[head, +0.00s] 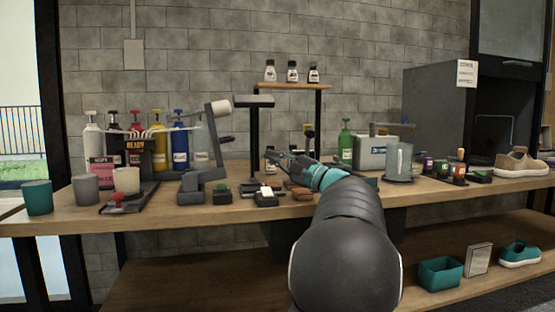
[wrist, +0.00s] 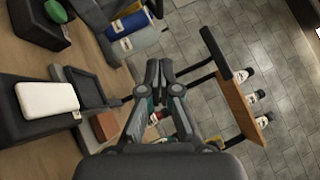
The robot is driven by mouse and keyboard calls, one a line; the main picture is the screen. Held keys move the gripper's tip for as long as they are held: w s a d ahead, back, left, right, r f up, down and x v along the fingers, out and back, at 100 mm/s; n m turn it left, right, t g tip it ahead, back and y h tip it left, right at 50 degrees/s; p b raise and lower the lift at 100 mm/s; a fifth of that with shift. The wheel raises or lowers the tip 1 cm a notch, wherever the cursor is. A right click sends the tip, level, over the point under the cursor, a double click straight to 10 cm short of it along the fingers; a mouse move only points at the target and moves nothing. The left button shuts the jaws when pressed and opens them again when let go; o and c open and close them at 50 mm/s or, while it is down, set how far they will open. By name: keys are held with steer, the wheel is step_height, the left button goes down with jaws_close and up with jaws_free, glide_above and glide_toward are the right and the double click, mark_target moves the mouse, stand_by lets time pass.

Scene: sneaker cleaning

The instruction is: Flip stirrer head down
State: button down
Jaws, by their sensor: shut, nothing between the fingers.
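A dark stirrer (head: 216,138) stands left of centre in the head view. I cannot clearly make out the stirrer's head in the wrist view.
Small bottles stand on a raised wooden shelf (head: 272,86) behind my gripper. Coloured bottles (head: 180,148) line the back left. A dark T-shaped post (head: 254,135) stands between stirrer and shelf.

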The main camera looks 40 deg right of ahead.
steer(key=w+a+r, duration=0.3)
steer(key=w+a, duration=0.1)
steer(key=w, duration=0.3)
steer(key=shift+a+r+p, duration=0.15)
steer(key=shift+a+p, duration=0.05)
steer(key=shift+p, duration=0.15)
steer(key=shift+w, duration=0.1)
